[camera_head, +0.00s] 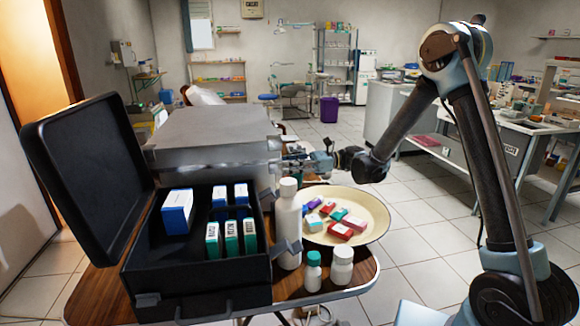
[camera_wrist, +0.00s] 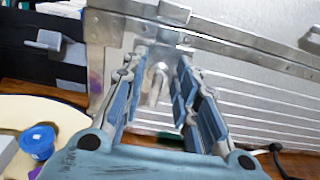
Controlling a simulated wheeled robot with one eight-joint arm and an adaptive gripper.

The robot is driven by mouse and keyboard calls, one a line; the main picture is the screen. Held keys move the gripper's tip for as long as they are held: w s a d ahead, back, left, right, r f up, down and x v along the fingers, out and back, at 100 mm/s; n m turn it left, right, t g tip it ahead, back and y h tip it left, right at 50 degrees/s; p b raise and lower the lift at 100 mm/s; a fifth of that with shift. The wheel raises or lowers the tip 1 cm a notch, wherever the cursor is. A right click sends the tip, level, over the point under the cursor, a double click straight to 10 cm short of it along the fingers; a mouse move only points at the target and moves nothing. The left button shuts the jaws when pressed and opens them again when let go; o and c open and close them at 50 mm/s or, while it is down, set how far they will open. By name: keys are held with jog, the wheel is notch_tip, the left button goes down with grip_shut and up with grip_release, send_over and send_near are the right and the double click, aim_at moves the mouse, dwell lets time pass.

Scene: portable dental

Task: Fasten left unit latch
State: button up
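The portable unit (camera_head: 215,135) is a grey metal case on the wooden table, with its lid down. In the wrist view its ribbed front (camera_wrist: 250,100) fills the right side. A metal latch (camera_wrist: 157,84) with a hooked loop hangs on that front below the lid seam. My gripper (camera_wrist: 162,60) is open, with one finger on each side of the latch; whether either finger touches it I cannot tell. In the head view my gripper (camera_head: 288,160) reaches the case's right-hand side, and the latch there is too small to make out. A second latch part (camera_wrist: 311,40) shows at the right edge.
A black open case (camera_head: 200,285) with boxes stands beside the unit. A cream round tray (camera_head: 375,225) with several small boxes lies below my gripper. A tall white bottle (camera_head: 288,225) and two small bottles (camera_head: 342,268) stand near the table's front edge.

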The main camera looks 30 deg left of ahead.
grip_shut()
jog(key=shift+n, duration=0.4)
jog(key=shift+s+d+f+n, duration=0.1)
jog(key=shift+f+n, duration=0.05)
jog(key=shift+n, duration=4.1)
jog(key=shift+s+d+f+n, duration=0.1)
jog(key=shift+n, duration=4.15)
jog(key=shift+o, duration=1.3)
grip_release()
